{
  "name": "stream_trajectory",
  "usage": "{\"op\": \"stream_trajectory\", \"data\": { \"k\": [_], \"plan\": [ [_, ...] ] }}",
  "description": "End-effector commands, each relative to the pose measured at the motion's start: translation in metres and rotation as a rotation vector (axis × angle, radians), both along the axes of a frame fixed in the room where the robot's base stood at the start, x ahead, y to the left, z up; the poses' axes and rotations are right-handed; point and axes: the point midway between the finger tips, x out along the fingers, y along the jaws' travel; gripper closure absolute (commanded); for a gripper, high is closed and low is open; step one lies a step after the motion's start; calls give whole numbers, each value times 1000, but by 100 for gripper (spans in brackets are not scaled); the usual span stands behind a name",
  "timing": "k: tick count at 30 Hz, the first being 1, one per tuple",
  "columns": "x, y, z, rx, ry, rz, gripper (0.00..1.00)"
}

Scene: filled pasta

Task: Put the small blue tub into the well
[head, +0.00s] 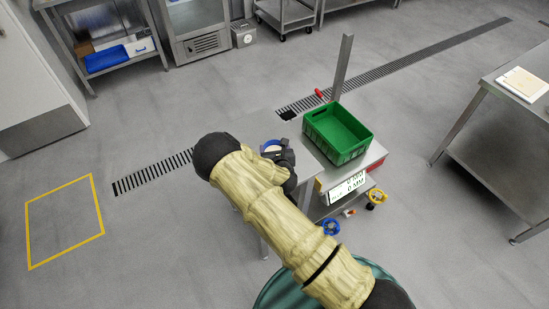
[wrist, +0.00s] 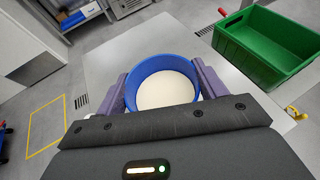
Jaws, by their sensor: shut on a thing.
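The small blue tub (wrist: 130,88) is round, with pale white contents, and looks upright between the two fingers of my gripper (wrist: 163,84) in the wrist view. My gripper is shut on it. In the head view the tub (head: 265,147) shows only partly, beside my gripper (head: 277,150), above the near left part of a grey metal surface (head: 309,160). My arm covers part of that surface. I cannot make out the well in either view. Whether the tub touches the surface cannot be told.
A green crate (head: 338,155) stands on the metal cart to the right of my gripper; it also shows in the wrist view (wrist: 255,65). An upright metal post (head: 342,68) rises behind it. A steel table (head: 500,125) is at the far right. The floor at left is clear.

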Motion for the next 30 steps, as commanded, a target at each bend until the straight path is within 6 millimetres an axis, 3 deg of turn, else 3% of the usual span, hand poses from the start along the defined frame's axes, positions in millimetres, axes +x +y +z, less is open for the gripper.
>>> {"op": "stream_trajectory", "data": {
  "k": [3, 11, 16, 25, 30],
  "plan": [
    [0, 0, 1, 0, -2, 0, 86],
    [1, 0, 6, 1, -3, 0, 86],
    [1, 1, 27, 2, -5, 0, 86],
    [1, 1, 84, 3, -4, 0, 86],
    [0, 0, 99, 1, -3, 0, 86]
  ]
}}
